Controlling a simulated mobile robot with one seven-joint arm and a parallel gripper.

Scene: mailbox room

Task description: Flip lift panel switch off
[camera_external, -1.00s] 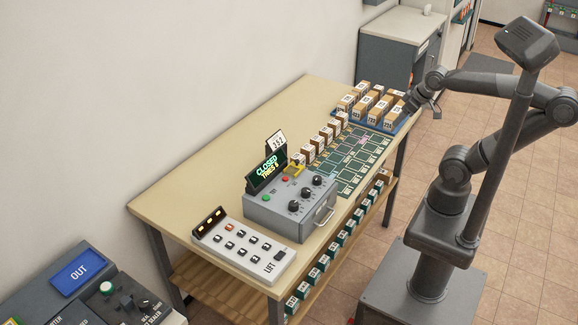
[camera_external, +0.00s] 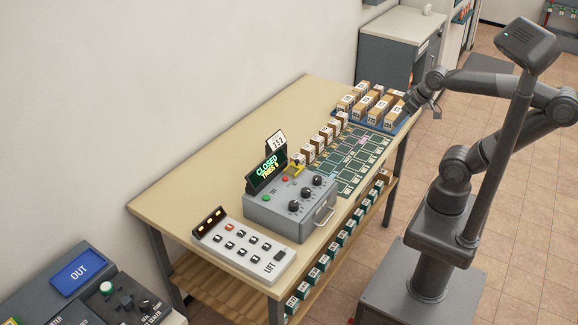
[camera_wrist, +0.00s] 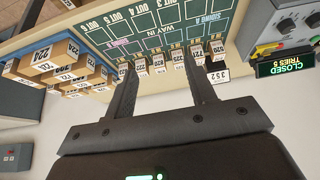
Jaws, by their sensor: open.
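The white lift panel (camera_external: 243,250) lies at the near left end of the table, with several dark switches, one orange-red button, a dark rocker near its front right corner and a raised dark strip of lit lamps at its back left. Its switch positions are too small to read. My gripper (camera_external: 428,106) is at the far right end of the table by the blue tray, far from the panel. In the wrist view my gripper (camera_wrist: 160,85) is open, with its two dark fingers apart and nothing held between them. The lift panel is outside the wrist view.
A grey control box (camera_external: 290,209) with knobs, a handle and a "CLOSED TRIES 5" display (camera_external: 267,171) stands beside the panel. Green mats (camera_external: 360,160) and a row of small boxes lie beyond it. A blue tray (camera_external: 401,124) holds several cartons. The table's back left is clear.

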